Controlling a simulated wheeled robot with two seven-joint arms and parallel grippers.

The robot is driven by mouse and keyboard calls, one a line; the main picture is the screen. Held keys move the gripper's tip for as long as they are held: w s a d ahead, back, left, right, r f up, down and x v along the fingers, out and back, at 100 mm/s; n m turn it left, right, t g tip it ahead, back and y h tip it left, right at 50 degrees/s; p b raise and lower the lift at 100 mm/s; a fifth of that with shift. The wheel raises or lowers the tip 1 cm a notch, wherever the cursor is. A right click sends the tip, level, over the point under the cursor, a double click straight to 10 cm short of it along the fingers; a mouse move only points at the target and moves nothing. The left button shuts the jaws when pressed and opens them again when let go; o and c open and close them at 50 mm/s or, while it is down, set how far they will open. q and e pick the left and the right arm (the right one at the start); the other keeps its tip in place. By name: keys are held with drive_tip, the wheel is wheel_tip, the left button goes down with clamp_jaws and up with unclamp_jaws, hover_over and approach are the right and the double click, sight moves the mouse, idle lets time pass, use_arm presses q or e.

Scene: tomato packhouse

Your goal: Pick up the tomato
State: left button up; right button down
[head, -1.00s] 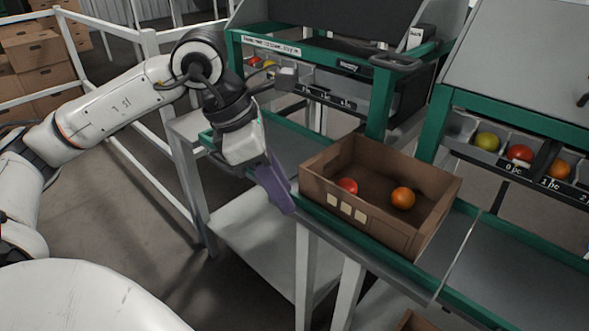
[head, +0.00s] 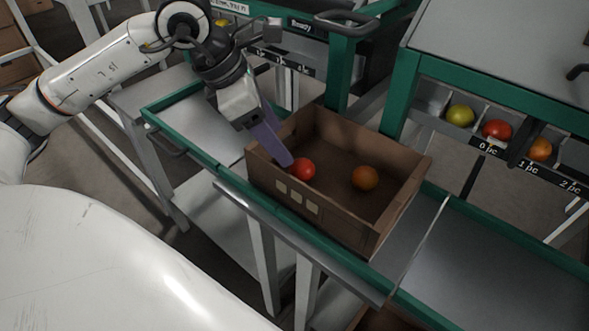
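A brown cardboard box (head: 390,217) stands on the green-edged conveyor. Inside it lie a red tomato (head: 303,169) near the left wall and an orange tomato (head: 365,178) towards the right, apart from each other. My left gripper (head: 283,160) has its purple fingers pointing down at the box's left side, with the tips right beside the red tomato. The fingers overlap in this view, so I cannot tell whether they are open or shut, or whether they touch the tomato. My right gripper is not in view.
Sample tomatoes, yellow-green (head: 460,115), red (head: 497,130) and orange (head: 540,148), sit in a labelled rack (head: 515,157) at the right. Green frame posts (head: 341,72) rise behind the box. The conveyor (head: 480,262) right of the box is clear.

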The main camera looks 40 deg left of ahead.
sight(292, 168)
use_arm(q)
drive_tip(key=shift+g, duration=0.6)
drive_tip(key=x, duration=0.9)
drive_tip(key=shift+s+d+f, duration=0.2)
drive_tip(key=shift+s+d, duration=0.15)
drive_tip(key=shift+d, duration=0.05)
drive_tip(key=shift+s+a+r, duration=0.1)
drive_tip(key=shift+s+r, duration=0.2)
drive_tip(key=shift+a, duration=0.1)
drive_tip(key=c, duration=0.9)
drive_tip(key=shift+r, duration=0.1)
drive_tip(key=shift+w+r, duration=0.1)
